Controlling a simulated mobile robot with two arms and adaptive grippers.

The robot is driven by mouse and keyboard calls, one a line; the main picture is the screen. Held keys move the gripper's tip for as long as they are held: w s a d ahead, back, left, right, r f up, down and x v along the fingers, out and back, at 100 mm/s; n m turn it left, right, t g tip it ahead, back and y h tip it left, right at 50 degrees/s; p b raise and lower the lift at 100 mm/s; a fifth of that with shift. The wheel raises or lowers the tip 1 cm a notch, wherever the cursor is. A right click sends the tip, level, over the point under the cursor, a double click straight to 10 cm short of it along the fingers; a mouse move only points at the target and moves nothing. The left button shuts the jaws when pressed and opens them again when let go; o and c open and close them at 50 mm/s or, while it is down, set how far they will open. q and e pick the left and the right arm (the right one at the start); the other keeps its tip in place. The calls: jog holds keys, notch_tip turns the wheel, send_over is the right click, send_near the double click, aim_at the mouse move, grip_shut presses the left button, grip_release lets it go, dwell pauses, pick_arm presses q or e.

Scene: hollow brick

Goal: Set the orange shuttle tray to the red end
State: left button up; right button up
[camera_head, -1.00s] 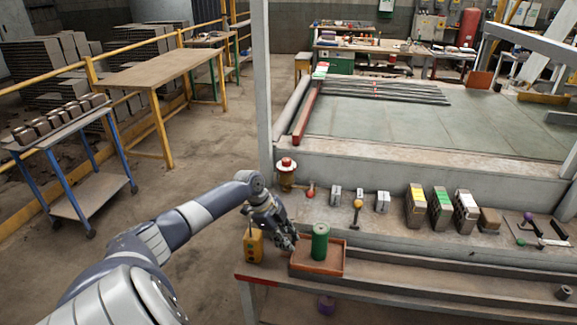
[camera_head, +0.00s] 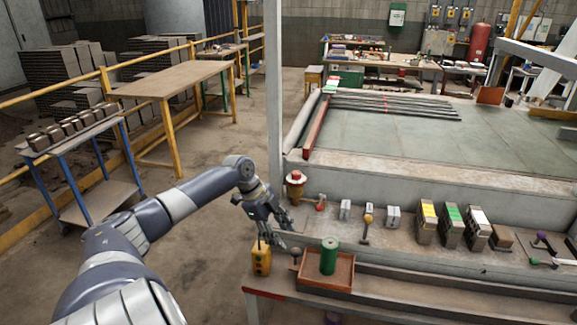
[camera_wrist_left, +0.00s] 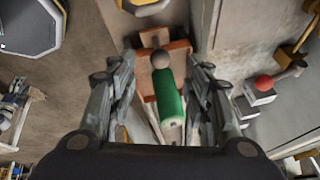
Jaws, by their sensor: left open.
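The orange shuttle tray (camera_head: 342,283) sits on the bench near its left end, with a green cylinder (camera_head: 328,258) standing upright in it. A dark ball knob (camera_head: 295,254) stands at the tray's left side; in the left wrist view it shows as a grey-brown ball (camera_wrist_left: 161,60) near the green cylinder (camera_wrist_left: 169,100). A red patch (camera_head: 262,292) marks the bench's left front edge. My left gripper (camera_head: 284,236) is open and empty, above and behind the knob. In the left wrist view its fingers (camera_wrist_left: 162,88) are apart, with knob and cylinder between them in the picture, apparently not touched.
A yellow control box (camera_head: 261,259) stands just left of the tray. The bench strip right of the tray (camera_head: 430,296) looks clear.

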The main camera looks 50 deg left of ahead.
pick_arm(q)
jog(key=shift+v, duration=1.5)
